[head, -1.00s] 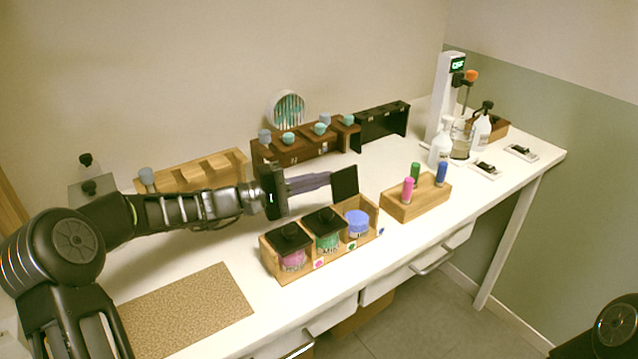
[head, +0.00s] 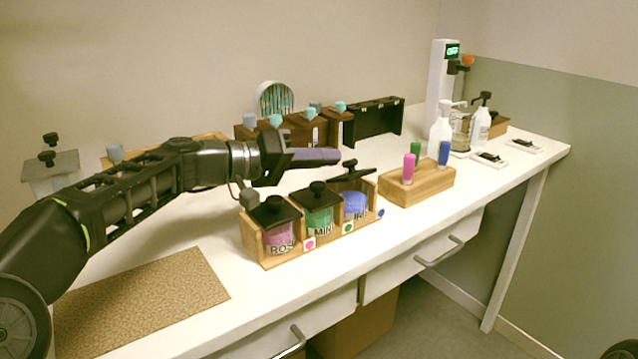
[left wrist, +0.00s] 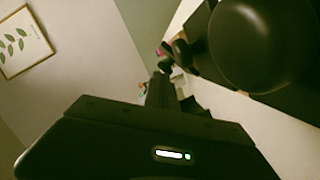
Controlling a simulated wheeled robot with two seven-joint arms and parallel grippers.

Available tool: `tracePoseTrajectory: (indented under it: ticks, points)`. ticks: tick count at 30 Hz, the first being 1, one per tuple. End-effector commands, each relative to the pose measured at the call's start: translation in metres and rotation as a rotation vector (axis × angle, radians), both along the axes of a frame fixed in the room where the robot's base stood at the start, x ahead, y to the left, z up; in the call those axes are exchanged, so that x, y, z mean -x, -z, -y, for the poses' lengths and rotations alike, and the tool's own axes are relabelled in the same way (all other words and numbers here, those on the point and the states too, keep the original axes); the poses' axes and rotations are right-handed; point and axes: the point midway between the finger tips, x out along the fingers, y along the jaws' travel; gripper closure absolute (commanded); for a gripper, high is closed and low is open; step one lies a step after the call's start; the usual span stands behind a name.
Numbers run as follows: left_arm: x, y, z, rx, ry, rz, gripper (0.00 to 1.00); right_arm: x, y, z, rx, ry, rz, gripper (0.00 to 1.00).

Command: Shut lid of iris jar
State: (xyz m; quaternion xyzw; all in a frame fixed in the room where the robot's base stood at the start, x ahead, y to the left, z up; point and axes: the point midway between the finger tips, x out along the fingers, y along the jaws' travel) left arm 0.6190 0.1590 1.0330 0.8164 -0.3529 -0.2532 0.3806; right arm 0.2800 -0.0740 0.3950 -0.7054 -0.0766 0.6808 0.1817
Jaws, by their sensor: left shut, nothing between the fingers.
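The iris jar (head: 355,206) is the blue one at the right end of a small wooden rack; its label is partly hidden by the rack. Its black lid (head: 351,174) with a knob is over the jar's mouth, seen nearly edge-on and looking slightly tilted; I cannot tell whether it is fully seated. My left gripper (head: 338,157) is shut and empty, its fingers just above and behind the lid. I cannot tell whether they touch it. In the left wrist view the jar is not clearly visible. My right gripper is out of view.
A pink jar (head: 279,238) and a green jar (head: 319,219), both lidded, share the rack (head: 256,250). A wooden block (head: 416,190) with coloured bottles stands to the right. Dark holders line the back. A brown mat (head: 150,300) lies front left.

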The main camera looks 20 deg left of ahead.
Motion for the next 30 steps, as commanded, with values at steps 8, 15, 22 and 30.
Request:
tracePoseTrajectory:
  ticks: [8, 15, 22, 30]
  points:
    - [0.009, 0.011, 0.011, -0.185, 0.000, 0.157, 1.00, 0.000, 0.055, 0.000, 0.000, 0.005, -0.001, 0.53]
    - [0.013, 0.012, 0.016, -0.285, 0.000, 0.238, 1.00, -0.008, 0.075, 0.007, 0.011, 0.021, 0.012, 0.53]
    - [0.014, 0.011, 0.017, -0.326, -0.001, 0.269, 1.00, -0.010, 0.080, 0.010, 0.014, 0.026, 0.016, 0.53]
    - [0.014, 0.010, 0.017, -0.329, -0.001, 0.272, 1.00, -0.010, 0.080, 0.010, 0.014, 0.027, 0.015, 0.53]
